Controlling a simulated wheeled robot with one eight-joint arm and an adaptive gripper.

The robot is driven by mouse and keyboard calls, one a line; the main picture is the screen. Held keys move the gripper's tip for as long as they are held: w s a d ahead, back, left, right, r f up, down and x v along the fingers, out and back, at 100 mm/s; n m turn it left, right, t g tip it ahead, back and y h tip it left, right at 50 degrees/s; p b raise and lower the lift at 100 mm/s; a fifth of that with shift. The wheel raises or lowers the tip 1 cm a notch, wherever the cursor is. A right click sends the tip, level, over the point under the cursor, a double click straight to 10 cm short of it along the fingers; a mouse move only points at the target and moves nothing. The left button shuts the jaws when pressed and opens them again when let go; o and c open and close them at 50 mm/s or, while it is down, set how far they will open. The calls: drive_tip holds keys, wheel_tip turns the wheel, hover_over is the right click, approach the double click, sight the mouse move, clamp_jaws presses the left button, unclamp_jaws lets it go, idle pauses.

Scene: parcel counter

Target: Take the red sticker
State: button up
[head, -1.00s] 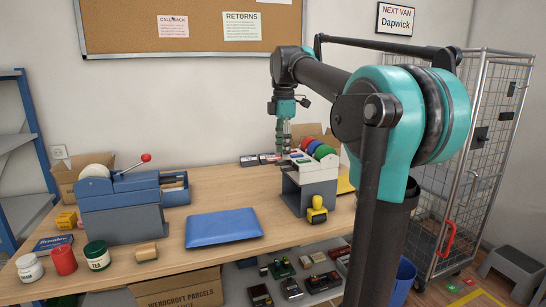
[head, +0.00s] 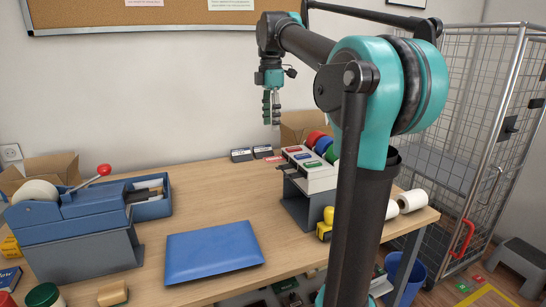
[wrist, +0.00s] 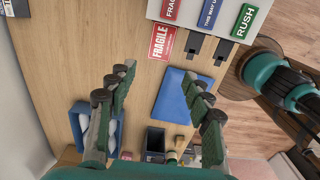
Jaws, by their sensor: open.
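The red sticker (wrist: 162,42), printed FRAGILE in white, sticks out from the edge of the white label dispenser (wrist: 197,38) in the wrist view. In the head view it shows as a small red strip (head: 275,159) at the dispenser's left side. The dispenser (head: 318,181) stands on a grey stand and has red, blue and green labels on top. My gripper (head: 271,122) is open and empty, up in the air left of the dispenser and above the sticker. In the wrist view its fingers (wrist: 158,100) are wide apart, with the sticker beyond them and clear of both.
Red, blue and green rolls (head: 322,143) sit behind the dispenser. Dark boxes (head: 252,153) stand to its left. A blue mailer (head: 212,250) lies in front, and a blue tape machine (head: 75,225) stands at left. A yellow tape dispenser (head: 325,226) is below the stand.

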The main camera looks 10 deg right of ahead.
sight(271, 159)
drive_tip(key=shift+f, duration=5.85)
drive_tip(key=c, duration=0.6)
drive_tip(key=shift+o, duration=0.2)
